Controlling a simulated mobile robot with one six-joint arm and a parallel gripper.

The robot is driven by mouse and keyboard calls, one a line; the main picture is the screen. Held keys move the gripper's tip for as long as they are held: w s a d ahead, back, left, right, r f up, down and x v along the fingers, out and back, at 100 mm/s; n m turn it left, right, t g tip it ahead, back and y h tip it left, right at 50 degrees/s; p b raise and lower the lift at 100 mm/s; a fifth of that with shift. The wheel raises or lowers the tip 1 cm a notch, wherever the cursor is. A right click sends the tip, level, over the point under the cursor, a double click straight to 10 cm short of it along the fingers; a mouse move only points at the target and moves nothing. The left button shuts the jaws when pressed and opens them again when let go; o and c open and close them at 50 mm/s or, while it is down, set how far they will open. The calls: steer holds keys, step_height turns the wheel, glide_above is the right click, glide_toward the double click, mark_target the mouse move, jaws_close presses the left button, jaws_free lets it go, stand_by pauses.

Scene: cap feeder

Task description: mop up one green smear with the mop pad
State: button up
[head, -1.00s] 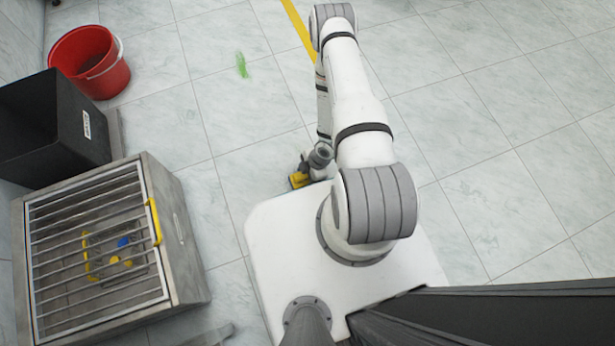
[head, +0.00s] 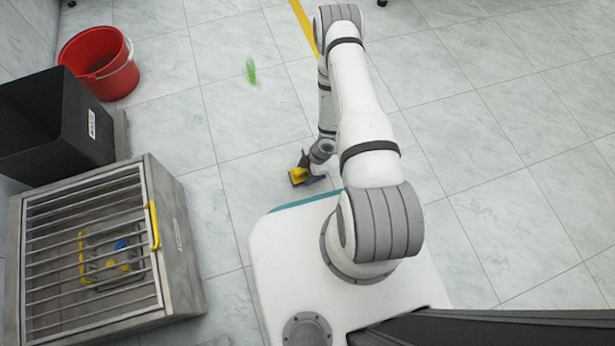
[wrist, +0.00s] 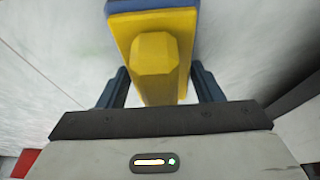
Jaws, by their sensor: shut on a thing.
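One green smear (head: 251,72) lies on the pale tile floor in the upper left-middle of the head view. My gripper (head: 307,163) is low in front of my base, on the near side of the smear and apart from it. It is shut on the yellow grip of the mop pad (head: 299,177). In the wrist view the mop pad (wrist: 122,30) shows as a yellow block with a blue edge at the top, with the fingers (wrist: 160,88) on both sides of its grip. I cannot tell whether the pad touches the floor.
A red bucket (head: 121,79) and a black open bin (head: 68,134) stand on the left. Below them is a metal cage (head: 180,235) with a barred top and yellow handle. The floor between the pad and the smear is clear.

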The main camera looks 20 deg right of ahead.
mark_target(294, 156)
steer(key=shift+w+a+b, duration=0.2)
steer(key=shift+w+b, duration=0.6)
steer(key=shift+w, duration=3.8)
steer(key=shift+r+p, duration=2.3)
steer(key=shift+r, duration=0.7)
steer(key=shift+r, duration=0.1)
step_height(294, 156, up, 3)
steer(key=shift+f+p, duration=0.15)
steer(key=shift+p, duration=1.05)
